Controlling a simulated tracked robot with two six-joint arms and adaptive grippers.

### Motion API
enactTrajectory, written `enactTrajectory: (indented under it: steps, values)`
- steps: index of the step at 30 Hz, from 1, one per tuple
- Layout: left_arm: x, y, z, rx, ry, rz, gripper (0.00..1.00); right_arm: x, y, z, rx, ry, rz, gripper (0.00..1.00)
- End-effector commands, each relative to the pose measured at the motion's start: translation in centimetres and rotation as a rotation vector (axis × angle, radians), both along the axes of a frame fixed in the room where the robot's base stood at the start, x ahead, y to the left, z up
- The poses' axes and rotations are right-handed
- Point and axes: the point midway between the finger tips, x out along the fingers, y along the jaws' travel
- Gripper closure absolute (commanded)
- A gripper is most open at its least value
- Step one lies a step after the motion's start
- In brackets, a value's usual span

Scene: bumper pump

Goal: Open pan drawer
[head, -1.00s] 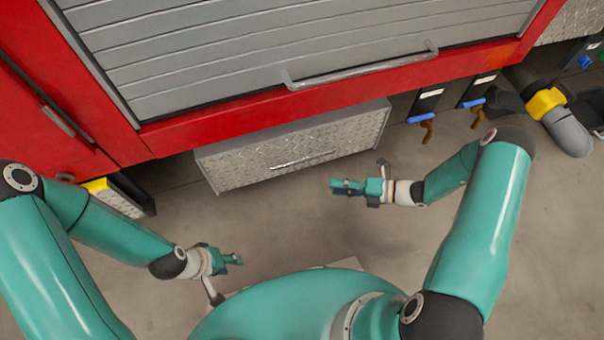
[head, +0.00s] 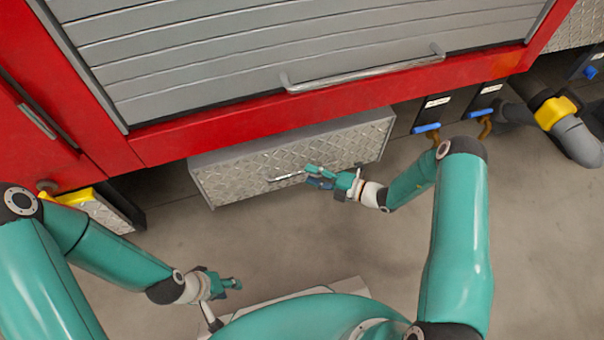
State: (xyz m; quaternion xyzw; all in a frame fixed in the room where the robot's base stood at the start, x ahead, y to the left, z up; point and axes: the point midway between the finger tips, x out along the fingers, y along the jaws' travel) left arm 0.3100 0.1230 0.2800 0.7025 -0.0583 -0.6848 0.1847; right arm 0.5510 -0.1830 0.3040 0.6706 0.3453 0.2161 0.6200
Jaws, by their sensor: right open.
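The pan drawer (head: 235,178) is a diamond-plate metal drawer below the red truck body, its front standing out from under it. Its slim bar handle (head: 287,177) is at the middle of the front, with its right part hidden behind my gripper. My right gripper (head: 310,175) is open, with its fingers at the right end of the handle. I cannot tell whether they touch it or whether the handle lies between them. My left gripper (head: 236,284) is low on the left, well away from the drawer; its jaw opening is too small to judge.
A grey roller shutter (head: 300,50) with a long bar handle (head: 365,70) is above. Valves with blue levers (head: 427,128) and a grey hose fitting with a yellow band (head: 556,112) are at the right. A yellow-topped step (head: 85,202) is at the left. Bare floor lies in front.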

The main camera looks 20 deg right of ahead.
Motion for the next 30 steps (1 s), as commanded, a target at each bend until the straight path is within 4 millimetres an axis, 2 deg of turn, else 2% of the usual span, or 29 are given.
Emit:
enactTrajectory:
  steps: [3,7,19,27,30]
  values:
    - [0.0,0.0,-0.8,0.0,0.0,0.0,0.6,1.3,1.5,-0.5,0.0,-0.001,0.002,0.59]
    - [0.0,0.0,-1.1,0.0,0.0,0.0,0.6,2.2,2.4,-0.6,0.0,0.0,0.001,0.59]
    - [0.0,0.0,-1.2,0.0,0.0,0.0,0.6,2.6,2.9,-0.6,0.0,0.001,-0.001,0.59]
    - [0.0,0.0,-1.2,0.0,0.0,0.0,0.6,2.6,2.8,-0.6,0.0,0.001,-0.001,1.0]
    - [0.0,0.0,-1.2,0.0,0.0,0.0,0.6,2.6,2.8,-0.6,0.0,0.001,-0.002,1.0]
